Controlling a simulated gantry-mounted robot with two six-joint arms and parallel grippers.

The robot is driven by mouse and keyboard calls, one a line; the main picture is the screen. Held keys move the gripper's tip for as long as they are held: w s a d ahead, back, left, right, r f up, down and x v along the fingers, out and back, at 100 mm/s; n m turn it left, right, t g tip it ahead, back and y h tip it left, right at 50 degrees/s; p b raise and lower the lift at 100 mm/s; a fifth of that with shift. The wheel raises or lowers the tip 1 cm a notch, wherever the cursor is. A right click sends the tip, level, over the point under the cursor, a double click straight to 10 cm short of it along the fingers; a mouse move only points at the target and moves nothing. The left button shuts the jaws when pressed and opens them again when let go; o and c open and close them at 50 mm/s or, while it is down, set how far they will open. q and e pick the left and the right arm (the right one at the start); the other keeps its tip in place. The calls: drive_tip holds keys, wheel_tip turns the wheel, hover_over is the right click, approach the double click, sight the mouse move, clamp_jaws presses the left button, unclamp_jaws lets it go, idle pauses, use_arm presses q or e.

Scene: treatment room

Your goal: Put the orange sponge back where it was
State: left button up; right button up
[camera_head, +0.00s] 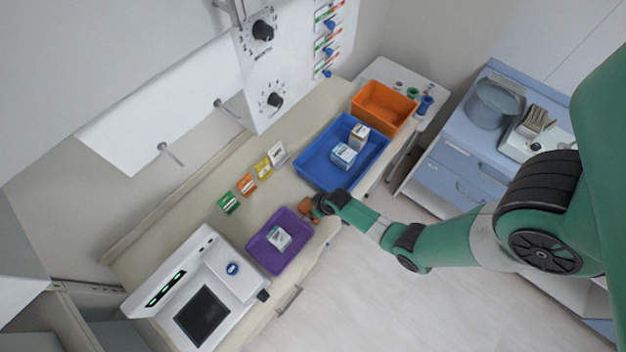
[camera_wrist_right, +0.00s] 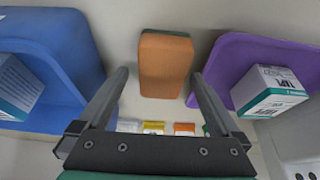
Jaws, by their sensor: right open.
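The orange sponge (camera_head: 307,209) lies on the counter between the blue tray (camera_head: 302,169) and the purple tray (camera_head: 254,248). In the right wrist view the sponge (camera_wrist_right: 166,66) is an orange block with a dark edge, lying between the lines of my two fingers. My right gripper (camera_head: 315,206) is open and right at the sponge; in its wrist view the fingertips (camera_wrist_right: 160,74) are apart, with a gap on each side of the sponge. The head view partly hides the sponge behind the gripper. My left gripper is not in view.
The blue tray holds white-and-blue boxes (camera_head: 343,156); the purple tray holds one box (camera_head: 279,238). An orange bin (camera_head: 382,106) stands beyond the blue tray. Several coloured cards (camera_head: 246,184) line the counter's back. A white device with a screen (camera_head: 202,316) stands at lower left.

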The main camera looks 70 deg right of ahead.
drive_tip(key=p+v, duration=0.7)
drive_tip(key=v, duration=0.3)
drive_tip(key=shift+s+r, duration=0.2)
drive_tip(key=shift+r, duration=0.15)
